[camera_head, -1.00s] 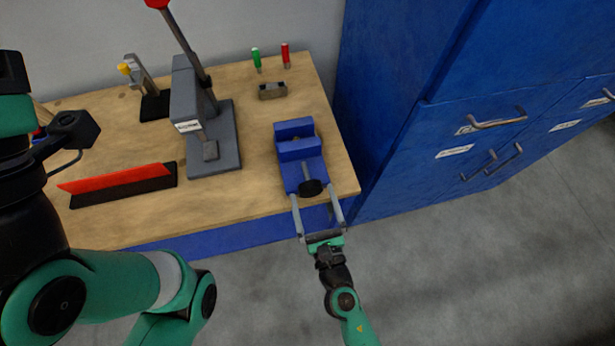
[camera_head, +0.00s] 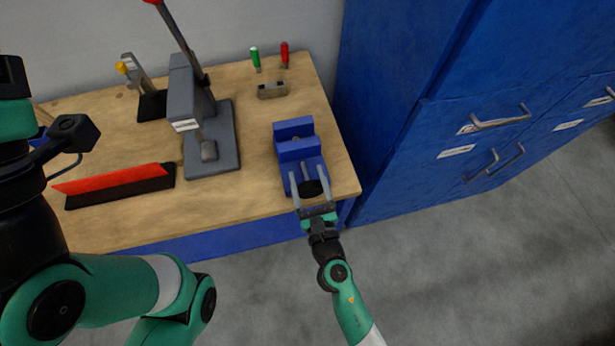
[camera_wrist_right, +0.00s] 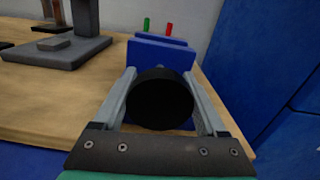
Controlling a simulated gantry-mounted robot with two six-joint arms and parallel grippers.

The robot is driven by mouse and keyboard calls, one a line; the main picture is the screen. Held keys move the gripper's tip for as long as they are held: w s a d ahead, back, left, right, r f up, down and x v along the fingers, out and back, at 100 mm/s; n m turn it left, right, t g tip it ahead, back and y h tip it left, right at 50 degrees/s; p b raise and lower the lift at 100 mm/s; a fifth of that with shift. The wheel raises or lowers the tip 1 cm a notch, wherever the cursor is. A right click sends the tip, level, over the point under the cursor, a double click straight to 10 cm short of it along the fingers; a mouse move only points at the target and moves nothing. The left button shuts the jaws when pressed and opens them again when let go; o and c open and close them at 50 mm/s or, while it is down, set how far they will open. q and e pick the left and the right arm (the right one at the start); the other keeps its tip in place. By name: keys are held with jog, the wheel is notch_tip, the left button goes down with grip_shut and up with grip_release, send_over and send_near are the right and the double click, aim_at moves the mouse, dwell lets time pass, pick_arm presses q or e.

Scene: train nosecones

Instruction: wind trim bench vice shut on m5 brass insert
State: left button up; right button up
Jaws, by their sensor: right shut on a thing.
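The blue bench vice (camera_head: 298,150) stands near the right front corner of the wooden bench. It also shows in the right wrist view (camera_wrist_right: 160,52), mostly hidden by its black knob (camera_wrist_right: 161,98). In the head view a small brass-coloured spot, likely the M5 brass insert (camera_head: 295,139), shows between the vice jaws. My right gripper (camera_head: 309,182) reaches in from the front with its two fingers on either side of the black knob (camera_head: 311,189), shut on it. It also shows in the right wrist view (camera_wrist_right: 162,100).
A grey arbor press (camera_head: 222,150) stands left of the vice. A red and black strip (camera_head: 118,187) lies further left. A small grey block (camera_head: 272,90) and green (camera_head: 255,58) and red (camera_head: 285,54) handles are behind. A blue cabinet (camera_head: 400,130) stands close on the right.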

jog(key=shift+c, duration=1)
jog(key=shift+m, duration=0.3)
jog(key=shift+m+b, duration=0.45)
jog(key=shift+m, duration=2.65)
jog(key=o, duration=1.3)
jog(key=shift+f, duration=0.2)
jog(key=shift+d, duration=0.1)
